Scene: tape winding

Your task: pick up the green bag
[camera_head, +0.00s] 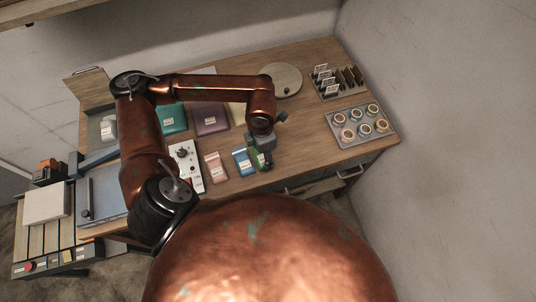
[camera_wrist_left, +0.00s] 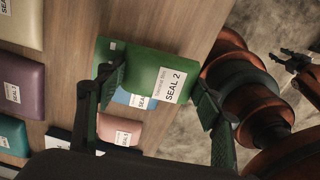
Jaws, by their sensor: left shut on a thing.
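The green bag (camera_head: 257,158) is at the front edge of the desk in the head view, partly covered by my left gripper (camera_head: 263,151). In the left wrist view the green bag (camera_wrist_left: 145,68) carries a white label reading SEAL 2. My left gripper (camera_wrist_left: 160,95) is shut on it, one finger at each side. The bag overlaps a blue bag (camera_wrist_left: 122,97) in that view. What seems to be my right gripper (camera_wrist_left: 298,62) shows small at the right edge of the wrist view; its jaws are unclear.
The blue bag (camera_head: 243,161) and a pink bag (camera_head: 215,167) lie to the left. Teal (camera_head: 172,118) and purple (camera_head: 210,118) bags lie behind. A tray of tape rolls (camera_head: 361,125), a card rack (camera_head: 337,82) and a round disc (camera_head: 285,78) stand on the right and back.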

